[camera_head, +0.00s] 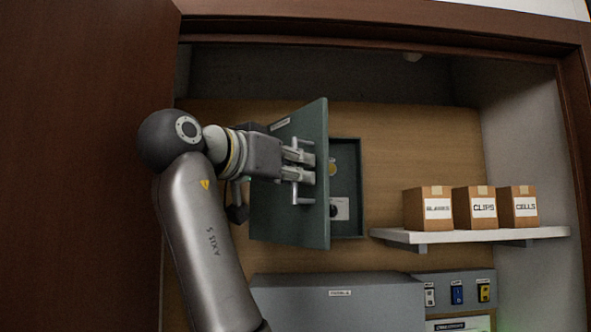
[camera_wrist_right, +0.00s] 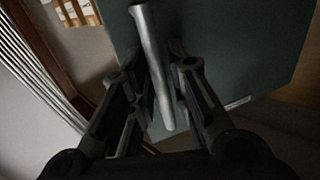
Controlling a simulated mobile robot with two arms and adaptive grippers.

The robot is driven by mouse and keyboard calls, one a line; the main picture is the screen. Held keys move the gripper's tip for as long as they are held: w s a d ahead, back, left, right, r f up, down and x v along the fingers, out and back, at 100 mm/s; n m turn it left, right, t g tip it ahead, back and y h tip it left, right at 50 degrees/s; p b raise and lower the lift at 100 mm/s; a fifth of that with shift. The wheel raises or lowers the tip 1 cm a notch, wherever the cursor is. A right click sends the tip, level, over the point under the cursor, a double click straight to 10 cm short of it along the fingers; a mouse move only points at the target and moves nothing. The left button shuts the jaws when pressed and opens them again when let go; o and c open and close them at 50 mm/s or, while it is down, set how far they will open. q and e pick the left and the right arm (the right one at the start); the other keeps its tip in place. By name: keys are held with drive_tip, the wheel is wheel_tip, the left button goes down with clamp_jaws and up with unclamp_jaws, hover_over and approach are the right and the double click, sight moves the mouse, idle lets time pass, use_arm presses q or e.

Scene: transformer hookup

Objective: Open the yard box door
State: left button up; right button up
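The yard box (camera_head: 347,190) is a dark grey-green box on the wooden back panel. Its door (camera_head: 312,225) stands well open, swung out toward me, and hides the left part of the box's inside. My right gripper (camera_head: 298,167) is at the silver bar handle (camera_head: 296,196) on the door's face. My left gripper is not in view.
A shelf (camera_head: 470,235) with cartons marked clips (camera_head: 483,209) and cells (camera_head: 525,209) is to the right. A grey cabinet (camera_head: 340,306) and a switch panel (camera_head: 457,290) sit below. A brown wooden panel (camera_head: 80,150) stands at the left.

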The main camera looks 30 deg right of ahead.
drive_tip(key=v, duration=0.7)
drive_tip(key=shift+s+a, duration=0.2)
drive_tip(key=shift+a, duration=0.15)
drive_tip(key=shift+d, duration=0.1)
